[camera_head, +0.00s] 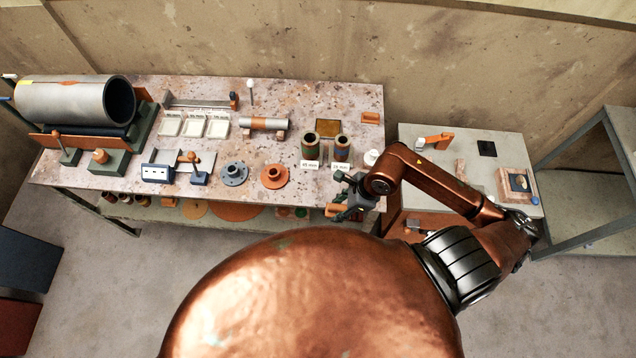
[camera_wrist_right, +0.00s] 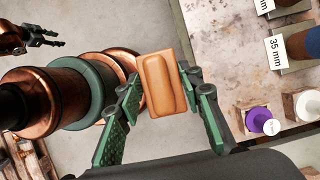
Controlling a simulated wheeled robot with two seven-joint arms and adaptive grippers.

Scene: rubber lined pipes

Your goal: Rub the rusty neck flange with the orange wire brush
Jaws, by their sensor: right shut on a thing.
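The rusty neck flange (camera_head: 273,176), an orange-brown disc with a raised neck, lies near the table's front edge. A grey flange (camera_head: 234,173) lies left of it. My right gripper (camera_head: 346,204) is in front of the table's front right part, right of the rusty flange and apart from it. It is shut on the orange brush (camera_wrist_right: 162,83), whose block sits between the green fingers; no bristles show. The brush also shows in the head view (camera_head: 333,210). My left gripper (camera_wrist_right: 42,38) shows small and dark in the wrist view; its opening is unclear.
Two dark cups with size labels (camera_head: 325,152) and a white-topped item (camera_head: 371,157) stand near my right gripper. White trays (camera_head: 194,124), a pipe on supports (camera_head: 263,124) and a large lined pipe (camera_head: 75,102) are further left. A side table (camera_head: 415,135) stands right.

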